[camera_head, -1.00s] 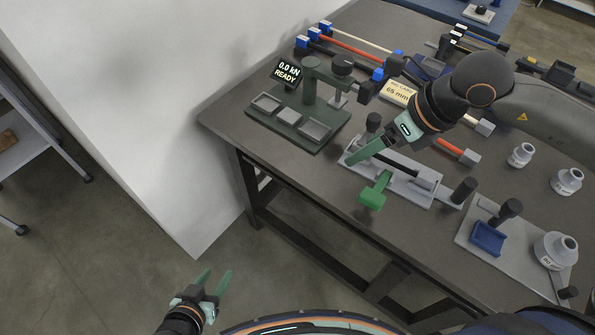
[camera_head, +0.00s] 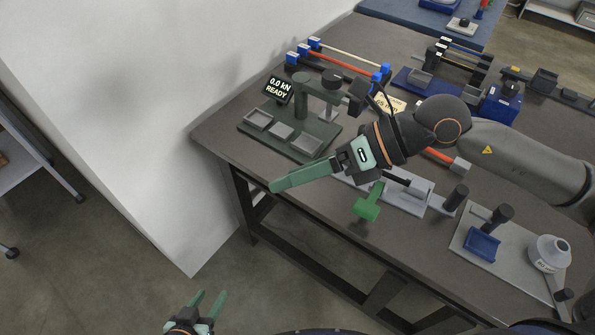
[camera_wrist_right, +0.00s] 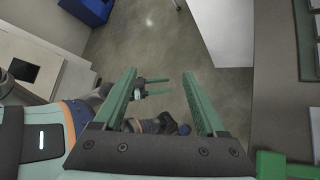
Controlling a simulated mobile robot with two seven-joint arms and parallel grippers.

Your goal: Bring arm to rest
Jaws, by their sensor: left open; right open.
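My right arm reaches in from the right in the head view, over the dark table. Its gripper (camera_head: 305,176) has green fingers pointing left, past the table's front edge. In the right wrist view the same gripper (camera_wrist_right: 160,88) shows its two fingers well apart with nothing between them. My left gripper (camera_head: 208,304) is low at the bottom left of the head view, over the floor. Its green fingers are apart and empty, and it also shows in the right wrist view (camera_wrist_right: 150,87).
A white wall stands left.

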